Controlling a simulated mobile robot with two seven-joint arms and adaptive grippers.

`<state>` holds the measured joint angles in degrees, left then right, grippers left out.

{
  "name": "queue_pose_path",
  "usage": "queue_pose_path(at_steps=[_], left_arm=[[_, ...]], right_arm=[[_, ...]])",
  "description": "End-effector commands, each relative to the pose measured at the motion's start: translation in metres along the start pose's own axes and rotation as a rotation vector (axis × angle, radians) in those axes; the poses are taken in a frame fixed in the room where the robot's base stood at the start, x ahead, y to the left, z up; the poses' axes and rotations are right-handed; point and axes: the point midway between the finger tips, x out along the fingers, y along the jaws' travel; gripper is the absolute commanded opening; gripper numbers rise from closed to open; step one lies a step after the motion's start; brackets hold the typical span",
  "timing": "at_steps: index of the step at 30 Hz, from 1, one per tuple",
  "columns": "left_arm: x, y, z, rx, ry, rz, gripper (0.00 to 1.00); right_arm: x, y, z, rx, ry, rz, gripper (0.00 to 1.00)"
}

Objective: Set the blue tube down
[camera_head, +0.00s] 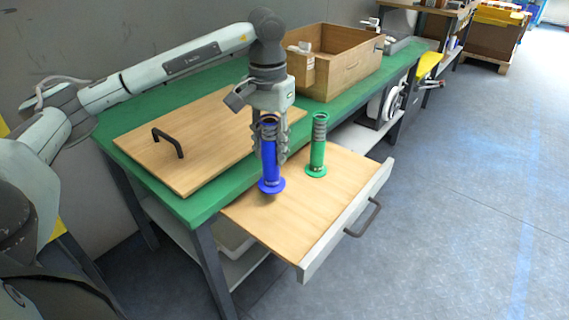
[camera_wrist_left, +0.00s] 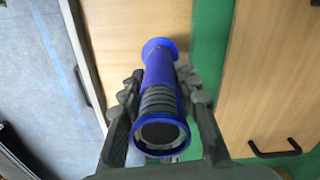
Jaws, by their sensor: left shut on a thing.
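The blue tube (camera_head: 269,168) is upright over the pulled-out wooden drawer board (camera_head: 330,215), near its left edge. My left gripper (camera_head: 268,150) comes from above and is shut around its ribbed upper part. In the left wrist view the blue tube (camera_wrist_left: 158,72) sits between the two fingers, its open rim towards the camera and its flared base away. I cannot tell whether the base touches the board. A green tube (camera_head: 317,155) stands upright on the board, to the right of the blue one and apart from it. My right gripper is not in view.
The green tabletop (camera_head: 205,208) lies behind the drawer, with a wooden panel with a black handle (camera_head: 185,150) on it. An open wooden box (camera_head: 345,75) stands farther back. The front of the board is clear, up to the drawer's grey front with its handle (camera_head: 368,218).

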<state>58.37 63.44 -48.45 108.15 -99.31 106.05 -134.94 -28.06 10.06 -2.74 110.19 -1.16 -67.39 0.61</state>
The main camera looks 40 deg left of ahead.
Motion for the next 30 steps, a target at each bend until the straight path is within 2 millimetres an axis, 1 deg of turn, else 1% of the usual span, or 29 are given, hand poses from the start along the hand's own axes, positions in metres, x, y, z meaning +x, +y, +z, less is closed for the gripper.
queue_pose_path(at_steps=[1, 6, 10, 15, 18, 27, 30], left_arm=[[0.004, 0.008, -0.007, 0.002, -0.001, 0.003, 0.00], [0.015, 0.017, -0.020, 0.000, 0.001, 0.000, 0.00], [0.022, 0.019, -0.021, 0.000, -0.001, 0.000, 0.00], [0.047, 0.018, -0.020, 0.000, -0.005, -0.001, 0.00], [0.056, 0.018, -0.021, -0.001, -0.001, -0.001, 0.00], [0.058, 0.018, -0.021, 0.000, 0.001, -0.001, 0.00], [0.059, 0.018, -0.021, 0.000, 0.001, 0.000, 0.00]], right_arm=[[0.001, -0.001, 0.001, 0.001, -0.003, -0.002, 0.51], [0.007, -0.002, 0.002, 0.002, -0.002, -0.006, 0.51], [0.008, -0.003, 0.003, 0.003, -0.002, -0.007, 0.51], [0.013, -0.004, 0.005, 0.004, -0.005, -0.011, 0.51], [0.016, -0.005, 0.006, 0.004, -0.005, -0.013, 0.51], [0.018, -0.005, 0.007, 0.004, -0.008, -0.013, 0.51], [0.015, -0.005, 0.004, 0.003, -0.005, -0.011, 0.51]])
